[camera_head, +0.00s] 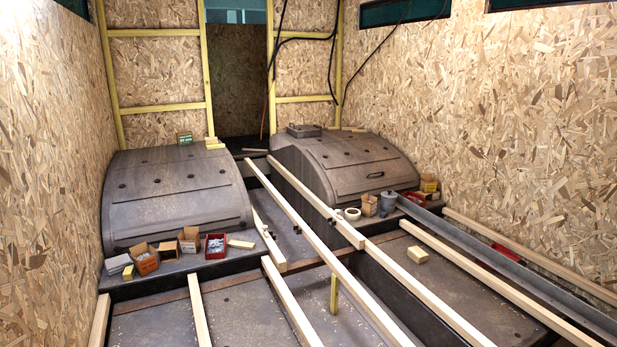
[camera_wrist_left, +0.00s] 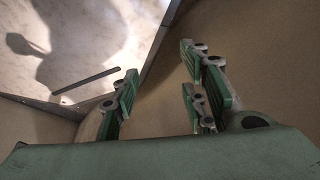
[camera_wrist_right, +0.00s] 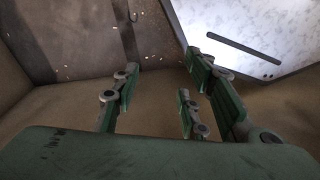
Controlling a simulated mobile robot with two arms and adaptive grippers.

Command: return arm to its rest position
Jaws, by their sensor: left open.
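My left gripper (camera_wrist_left: 158,95) shows in the left wrist view with its green-padded fingers spread apart and nothing between them. A plain brown surface lies behind the fingers. My right gripper (camera_wrist_right: 160,92) shows in the right wrist view, also with its fingers apart and empty. Neither arm shows in the head view, so where the grippers are relative to the wheel arches cannot be told.
Two dark wheel arches, left (camera_head: 175,190) and right (camera_head: 350,165), stand on the floor. Long timber battens (camera_head: 320,245) and a grey metal channel (camera_head: 500,268) run along it. Small boxes (camera_head: 145,260) sit before the left arch. OSB walls (camera_head: 520,120) enclose both sides.

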